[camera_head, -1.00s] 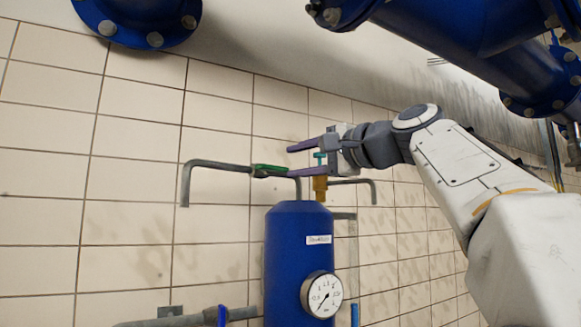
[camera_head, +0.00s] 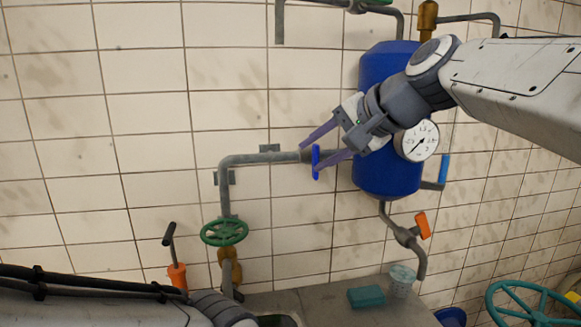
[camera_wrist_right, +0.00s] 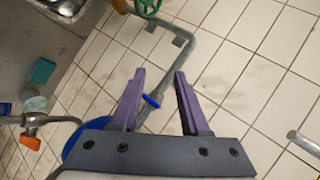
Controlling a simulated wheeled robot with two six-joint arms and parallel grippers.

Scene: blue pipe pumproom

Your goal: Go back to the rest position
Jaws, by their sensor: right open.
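My right gripper (camera_head: 311,157) is open in the head view, its two purple fingers pointing left in front of the blue tank (camera_head: 388,66). Its fingertips overlap the small blue valve handle (camera_head: 316,162) on the grey pipe; I cannot tell whether they touch it. In the right wrist view the gripper (camera_wrist_right: 160,72) is open with nothing held. The blue handle (camera_wrist_right: 151,101) shows between the fingers, beyond them. My left arm enters at the bottom left of the head view; its fingers do not show.
A gauge (camera_head: 417,141) is on the tank. A green handwheel (camera_head: 224,232) and an orange-handled valve (camera_head: 422,226) are below. A teal sponge (camera_head: 366,297) and a cup (camera_head: 401,280) stand on the grey ledge (camera_head: 310,304). A teal wheel (camera_head: 530,305) is lower right.

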